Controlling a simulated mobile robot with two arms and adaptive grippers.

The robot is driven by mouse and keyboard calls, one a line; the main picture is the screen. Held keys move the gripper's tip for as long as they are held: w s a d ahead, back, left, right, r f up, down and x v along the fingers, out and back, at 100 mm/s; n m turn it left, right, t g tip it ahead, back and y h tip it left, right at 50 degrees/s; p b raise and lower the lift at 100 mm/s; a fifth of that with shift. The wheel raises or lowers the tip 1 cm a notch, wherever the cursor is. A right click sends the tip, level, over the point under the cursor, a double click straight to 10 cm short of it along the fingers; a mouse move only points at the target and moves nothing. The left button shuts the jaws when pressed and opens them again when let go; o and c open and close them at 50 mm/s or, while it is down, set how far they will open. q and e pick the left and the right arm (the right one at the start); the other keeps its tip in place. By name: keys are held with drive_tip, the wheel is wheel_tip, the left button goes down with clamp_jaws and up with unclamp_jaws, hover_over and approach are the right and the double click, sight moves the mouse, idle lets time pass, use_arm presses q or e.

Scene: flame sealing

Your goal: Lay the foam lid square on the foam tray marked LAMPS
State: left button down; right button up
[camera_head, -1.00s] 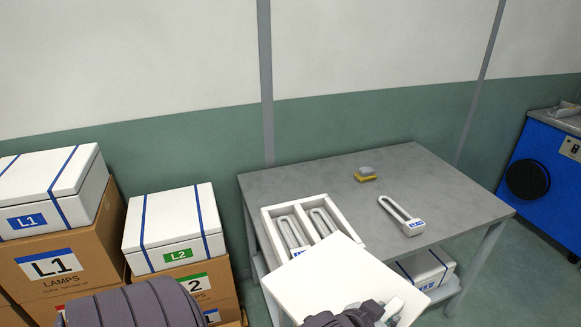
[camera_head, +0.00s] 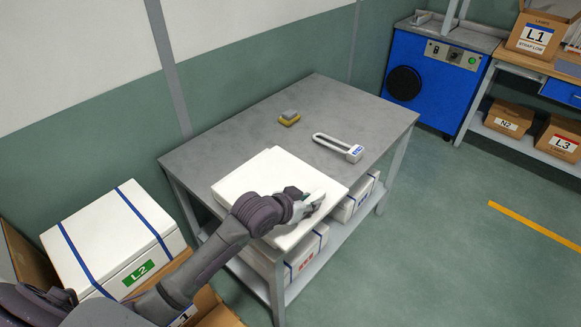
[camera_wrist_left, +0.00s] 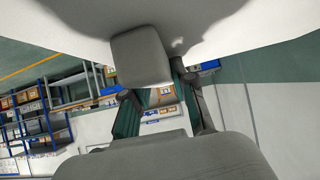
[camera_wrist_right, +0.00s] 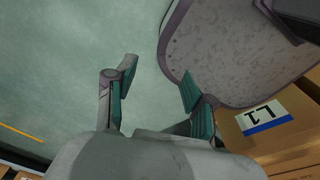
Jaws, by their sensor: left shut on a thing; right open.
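The white foam lid (camera_head: 262,180) is at the near left corner of the grey table. It covers the place of the foam tray, whose compartments and marking are hidden. I cannot tell whether the lid rests on the tray or hovers just above it, nor how square it is. My right gripper (camera_wrist_right: 158,78) is open and empty over the floor.
On the table (camera_head: 355,110) lie a U-shaped lamp (camera_head: 338,145) and a small yellow-and-grey block (camera_head: 289,118). Strapped white boxes (camera_head: 353,202) fill the lower shelf. The L2 box (camera_head: 112,240) stands left. A blue machine (camera_head: 440,75) stands beyond; the table's far part is clear.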

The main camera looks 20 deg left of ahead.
sight(297, 183)
use_arm(q)
drive_tip(key=w+a, duration=0.2)
drive_tip(key=w+a+r, duration=0.1)
drive_tip(key=w+a, duration=0.3)
drive_tip(key=shift+r+p, duration=0.35)
drive_tip(key=shift+p, duration=0.05)
drive_tip(key=shift+w+r, duration=0.1)
drive_tip(key=shift+w, duration=0.1)
drive_tip(key=shift+f, duration=0.2)
drive_tip(key=shift+a+f+b, duration=0.1)
drive_tip(key=shift+f+b, duration=0.15)
drive_tip(key=shift+b, duration=0.2)
drive_tip(key=shift+a+f+b, duration=0.1)
drive_tip(key=shift+f+b, duration=1.45)
drive_tip(key=shift+b, duration=0.1)
drive_tip(key=shift+f+b, duration=0.6)
drive_tip(key=shift+f, duration=0.05)
drive_tip(key=shift+f+b, duration=0.5)
drive_tip(key=shift+f, duration=0.75)
use_arm(e)
drive_tip(key=f, duration=0.5)
drive_tip(key=shift+s+d+f, duration=0.25)
drive_tip(key=shift+d, duration=0.15)
use_arm(q)
drive_tip(key=c, duration=0.9)
unclamp_jaws()
